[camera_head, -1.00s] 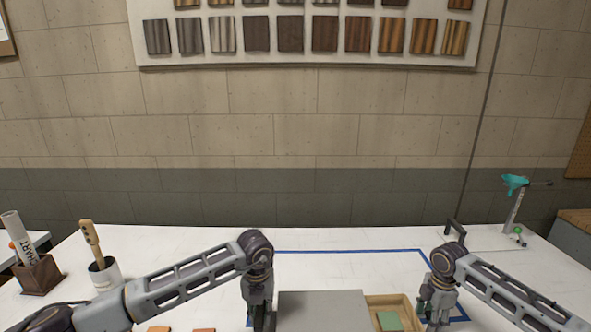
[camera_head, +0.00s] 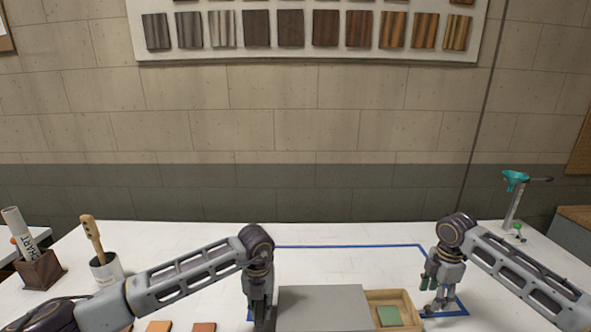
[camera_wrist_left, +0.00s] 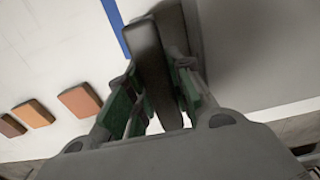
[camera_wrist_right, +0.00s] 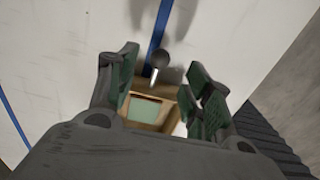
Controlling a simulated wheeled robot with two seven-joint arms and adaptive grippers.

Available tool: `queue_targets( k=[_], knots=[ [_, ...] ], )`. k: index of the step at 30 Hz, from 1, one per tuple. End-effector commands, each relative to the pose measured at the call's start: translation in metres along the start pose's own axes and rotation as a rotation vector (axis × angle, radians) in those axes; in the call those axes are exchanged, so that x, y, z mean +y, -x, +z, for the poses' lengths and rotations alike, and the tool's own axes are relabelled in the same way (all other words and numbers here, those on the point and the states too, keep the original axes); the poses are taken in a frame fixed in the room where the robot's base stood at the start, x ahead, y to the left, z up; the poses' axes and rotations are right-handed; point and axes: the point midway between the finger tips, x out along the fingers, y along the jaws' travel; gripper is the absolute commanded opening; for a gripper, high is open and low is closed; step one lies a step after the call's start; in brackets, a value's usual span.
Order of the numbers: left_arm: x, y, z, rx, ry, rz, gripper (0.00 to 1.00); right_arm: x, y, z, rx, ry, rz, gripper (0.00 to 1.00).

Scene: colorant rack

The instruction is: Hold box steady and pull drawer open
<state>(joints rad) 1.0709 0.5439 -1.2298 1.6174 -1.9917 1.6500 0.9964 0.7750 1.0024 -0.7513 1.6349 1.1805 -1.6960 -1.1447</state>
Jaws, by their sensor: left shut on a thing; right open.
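The grey box (camera_head: 322,306) stands at the front middle of the table. Its light wooden drawer (camera_head: 407,299) sticks out on the right side, open, with a green block (camera_head: 389,316) inside. My left gripper (camera_head: 262,316) is at the box's left side, shut on a dark upright bar (camera_wrist_left: 157,72) beside the grey wall. My right gripper (camera_head: 436,298) is open just right of the drawer. In the right wrist view, the drawer's dark round knob (camera_wrist_right: 160,58) on a metal stem lies ahead between the spread fingers, apart from both.
A blue tape outline (camera_head: 350,246) marks the table around the box. Orange and brown tiles (camera_wrist_left: 80,100) lie left of the box. A white cup with a brush (camera_head: 104,270) and a brown holder (camera_head: 40,270) stand at left. A teal-topped stand (camera_head: 514,205) is at back right.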

Motion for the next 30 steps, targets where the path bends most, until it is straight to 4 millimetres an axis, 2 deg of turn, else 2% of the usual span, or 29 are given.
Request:
queue_targets(
  k=[3, 9, 22, 23, 28, 30],
  knots=[
    [-0.001, 0.0, -0.001, 0.0, -0.002, -0.001, 0.0, 0.0, 0.018, 0.0, -0.001, 0.0, 0.003, 0.5],
    [-0.001, 0.0, -0.001, 0.001, -0.002, -0.002, 0.0, 0.0, 0.037, 0.0, -0.001, 0.0, 0.001, 0.5],
    [-0.001, 0.0, -0.001, 0.001, -0.002, -0.002, 0.0, 0.0, 0.044, 0.0, -0.001, 0.0, 0.0, 0.5],
    [-0.001, 0.0, -0.001, 0.001, -0.002, -0.002, 0.23, 0.0, 0.044, 0.0, -0.001, 0.0, 0.0, 0.5],
    [-0.001, 0.0, -0.001, 0.001, -0.002, -0.001, 0.45, 0.0, 0.044, 0.0, -0.001, 0.0, 0.0, 0.5],
    [-0.001, 0.0, 0.0, 0.001, -0.001, -0.001, 0.47, 0.0, 0.044, 0.0, -0.001, 0.0, 0.0, 0.5]
  ],
)
